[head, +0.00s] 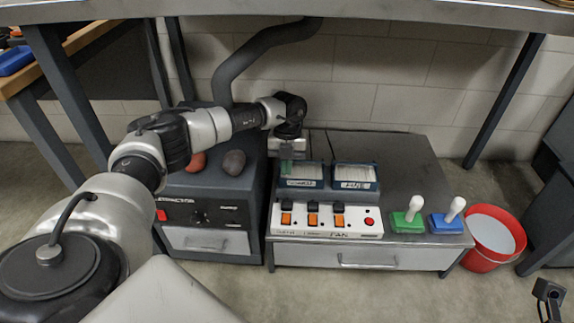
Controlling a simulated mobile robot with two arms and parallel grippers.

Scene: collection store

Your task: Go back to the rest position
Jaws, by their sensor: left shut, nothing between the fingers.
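My left arm comes in from the left and reaches over the low grey cabinet (410,160). My left gripper (291,160) points down above the left one of two dark trays, at its back edge. It is shut, and nothing shows in it. Whether the fingertips touch the tray cannot be told.
A white switch box (326,221) labelled FAN stands in front of the left tray (303,184) and right tray (354,186). Green (407,224) and blue (446,224) white-handled blocks stand right of it. A red bucket (480,262) is on the floor. A worktop (420,14) hangs overhead.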

